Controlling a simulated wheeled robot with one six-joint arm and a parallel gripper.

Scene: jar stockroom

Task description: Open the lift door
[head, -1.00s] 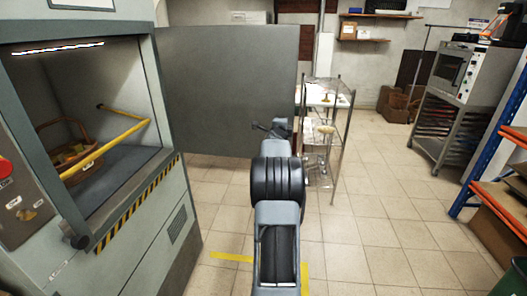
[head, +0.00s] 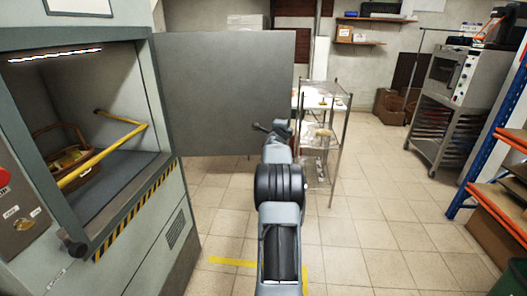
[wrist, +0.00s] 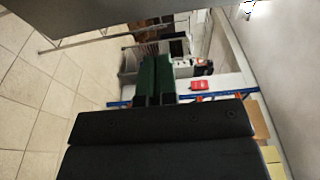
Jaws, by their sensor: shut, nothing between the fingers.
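The lift (head: 120,225) stands at the left in the head view, its opening uncovered. Its door (head: 225,95), a plain grey panel, stands swung wide out to the right of the opening. My gripper (head: 263,128) is shut and empty, in front of the lower right part of the door. From this angle I cannot tell whether it touches the panel. In the wrist view a grey surface (wrist: 130,12), probably the door, fills the top edge.
Inside the lift are a wicker basket (head: 63,150) and a yellow bar (head: 105,155). A wire rack (head: 335,150) stands just right of my arm. An oven (head: 455,78) on a stand and blue-orange shelving (head: 488,165) are further right. Open tiled floor lies between.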

